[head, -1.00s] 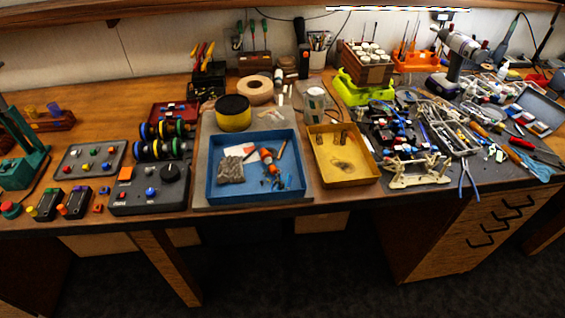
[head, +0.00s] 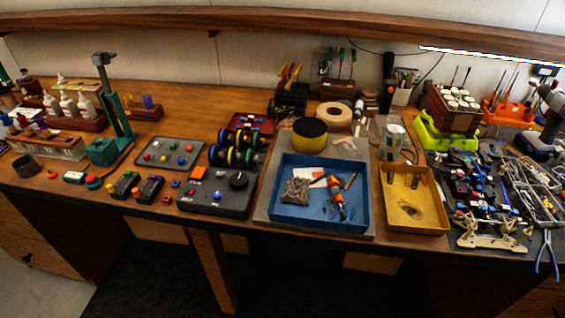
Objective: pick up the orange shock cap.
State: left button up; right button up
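Small orange parts (head: 335,184) lie in the blue tray (head: 277,219) near the middle of the bench. They sit close together beside a bag of grey pieces (head: 296,191). They are too small for me to tell which one is the shock cap. Another small orange piece (head: 52,174) lies on the bench at the far left, and I cannot tell what it is. Neither of my grippers is in the head view.
A yellow tray (head: 430,226) stands right of the blue one. A dark control box (head: 215,205) is to its left, and a yellow-black round tin (head: 310,136) behind it. The right side is crowded with tools and parts. Bare wood shows at the back left.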

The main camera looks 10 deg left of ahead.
aim_at(52, 175)
jog(key=u, duration=1.95)
jog(key=i+j+z, duration=0.3)
jog(key=i, duration=0.2)
jog(key=i+j+z, duration=0.25)
jog(key=i, duration=0.25)
